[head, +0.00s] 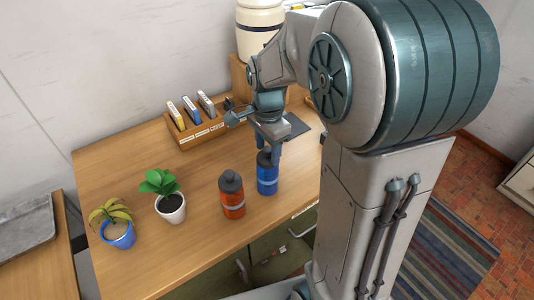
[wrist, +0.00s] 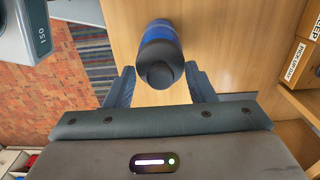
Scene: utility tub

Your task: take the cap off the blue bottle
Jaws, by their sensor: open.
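The blue bottle (head: 267,180) stands upright on the wooden desk, near its front edge. Its dark cap (head: 264,158) is on top, partly covered by my gripper in the head view. In the wrist view the cap (wrist: 160,74) faces the camera, with the blue body (wrist: 159,32) behind it. My gripper (wrist: 160,88) is open, with one finger on each side of the cap and a visible gap on both sides. My gripper (head: 269,152) also shows in the head view, pointing down over the bottle top. I cannot tell whether the fingertips reach the cap's height.
An orange bottle (head: 232,197) with a dark cap stands close to the left. Two potted plants (head: 170,206) (head: 118,232) stand farther left. The desk's middle left (head: 125,160) is clear.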

